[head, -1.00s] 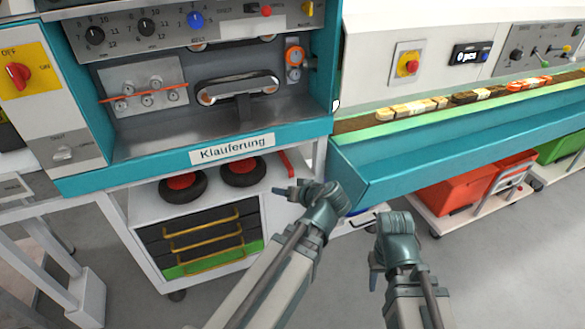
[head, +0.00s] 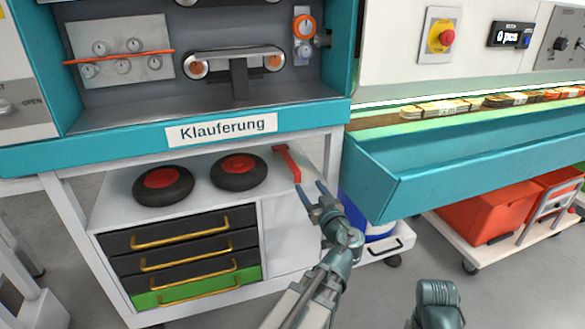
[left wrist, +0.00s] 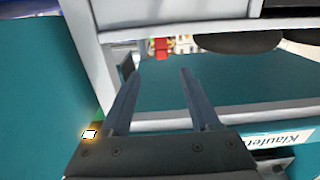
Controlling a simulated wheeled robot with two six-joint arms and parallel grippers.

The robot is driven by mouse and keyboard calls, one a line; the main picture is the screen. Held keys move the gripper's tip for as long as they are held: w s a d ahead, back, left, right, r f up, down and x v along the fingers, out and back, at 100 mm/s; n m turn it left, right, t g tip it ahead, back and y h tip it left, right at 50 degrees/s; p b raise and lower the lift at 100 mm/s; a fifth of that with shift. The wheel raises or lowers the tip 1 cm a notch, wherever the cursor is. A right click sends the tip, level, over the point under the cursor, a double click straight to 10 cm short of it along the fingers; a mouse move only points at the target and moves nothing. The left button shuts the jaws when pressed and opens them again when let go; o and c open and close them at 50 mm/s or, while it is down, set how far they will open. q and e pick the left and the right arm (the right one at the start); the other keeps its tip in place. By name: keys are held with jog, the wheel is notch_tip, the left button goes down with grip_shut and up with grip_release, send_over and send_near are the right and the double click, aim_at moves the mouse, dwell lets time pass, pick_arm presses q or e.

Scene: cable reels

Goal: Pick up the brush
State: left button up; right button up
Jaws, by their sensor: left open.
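A red, slim, brush-like thing (head: 287,163) lies on the white cabinet top, right of the two black wheels. A red part at the top of the left wrist view (left wrist: 160,47) looks like the same thing, partly cut off from sight. My left gripper (head: 309,188) is open and empty, just right of and nearer than the red thing, with its fingers pointing up towards it. In the left wrist view its two fingers (left wrist: 158,72) stand apart with nothing between them. Of my right arm only a wrist part shows at the bottom right; its fingers do not show.
Two black wheels with red hubs (head: 163,184) lie on the cabinet top (head: 118,190). The teal machine ledge (head: 100,147) overhangs it from above. A teal conveyor trough (head: 450,170) is to the right. A red crate (head: 490,212) stands on a cart behind.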

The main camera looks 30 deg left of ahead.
pick_arm(q)
jog(key=shift+w, duration=0.1)
send_near(293, 164)
jog(key=x, duration=0.4)
jog(key=shift+w+d+f, duration=0.1)
jog(key=shift+w+f, duration=0.05)
jog(key=shift+w, duration=0.1)
jog(key=shift+w+a, duration=0.15)
jog(key=shift+a, duration=0.1)
jog(key=shift+a, duration=0.1)
jog(key=x, duration=0.5)
jog(key=shift+a, duration=0.15)
grip_shut()
